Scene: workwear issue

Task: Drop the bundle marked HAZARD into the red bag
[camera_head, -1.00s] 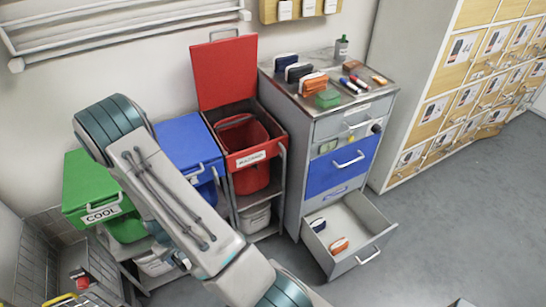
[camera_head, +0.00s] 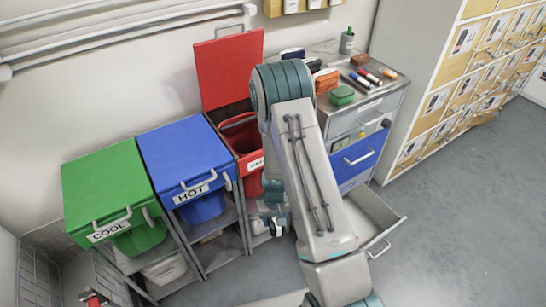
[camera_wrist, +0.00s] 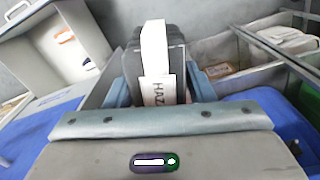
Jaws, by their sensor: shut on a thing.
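The red bag (camera_head: 238,133) hangs in the red bin, whose lid (camera_head: 229,68) stands open. The bin's front label (camera_head: 256,163) is partly hidden by my arm. My gripper (camera_head: 275,222) is low in front of the red bin's stand, outside and below the bag's mouth. In the wrist view my gripper (camera_wrist: 160,90) is shut on a dark grey bundle (camera_wrist: 177,60) with a white band. Its tag (camera_wrist: 159,90) reads "HAZ", the remainder hidden. The bundle stands upright between the blue-grey fingers.
Green COOL (camera_head: 105,188) and blue HOT (camera_head: 183,155) bins, both lidded shut, stand left of the red one. The cabinet's open bottom drawer (camera_head: 380,222) juts out at right. Folded bundles and markers lie on the cabinet top. Floor at right is clear.

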